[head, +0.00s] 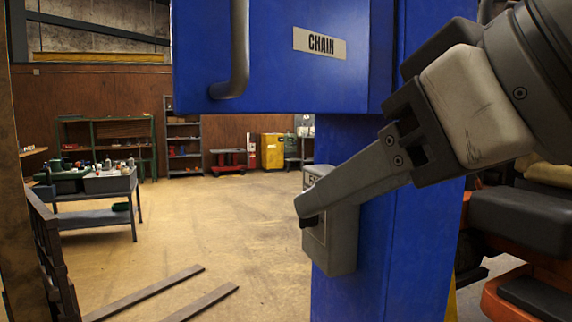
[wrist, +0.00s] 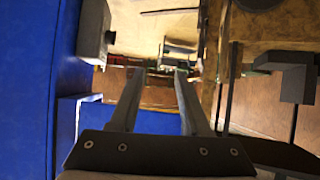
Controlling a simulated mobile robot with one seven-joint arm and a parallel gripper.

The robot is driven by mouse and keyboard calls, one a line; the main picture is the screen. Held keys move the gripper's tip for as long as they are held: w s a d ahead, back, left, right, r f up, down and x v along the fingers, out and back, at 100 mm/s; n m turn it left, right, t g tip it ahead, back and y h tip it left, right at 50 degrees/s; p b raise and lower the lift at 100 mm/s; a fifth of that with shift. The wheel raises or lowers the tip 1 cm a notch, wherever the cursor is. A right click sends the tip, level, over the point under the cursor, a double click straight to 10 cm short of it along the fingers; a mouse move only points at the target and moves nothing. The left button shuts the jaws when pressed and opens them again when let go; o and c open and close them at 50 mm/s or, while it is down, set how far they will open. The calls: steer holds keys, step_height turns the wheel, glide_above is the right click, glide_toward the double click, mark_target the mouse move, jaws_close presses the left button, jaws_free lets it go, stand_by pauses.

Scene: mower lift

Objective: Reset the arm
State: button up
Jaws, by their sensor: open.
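My gripper (head: 310,212) reaches in from the right in the head view, in front of a blue post (head: 350,295). Its fingers overlap a grey control box (head: 342,245) fixed to that post, hiding part of its front and label. In the wrist view my gripper (wrist: 157,74) is open, with nothing between its two fingers. There the grey box (wrist: 92,28), with a dark knob on its side, lies left of the fingers, apart from them.
A blue cabinet labelled CHAIN (head: 280,60), with a grey handle, hangs close above my gripper. An orange and black machine (head: 520,225) stands at right. A workbench (head: 110,182) is at left, beyond a dark rail. Two flat bars lie on the floor; the middle floor is clear.

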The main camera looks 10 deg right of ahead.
steer(key=w+d+f+m+g+h+p, duration=0.1)
steer(key=d+f, duration=0.1)
steer(key=f, duration=0.6)
steer(key=w+d+f+m+g+h+p, duration=0.1)
steer(key=w+d+f+m+g+h, duration=0.1)
steer(key=f, duration=0.7)
steer(key=w+d+f+m+g+h+p, duration=0.1)
steer(key=w+d+f+g, duration=0.1)
steer(key=f, duration=0.7)
steer(key=shift+m+p, duration=0.3)
steer(key=shift+m, duration=0.1)
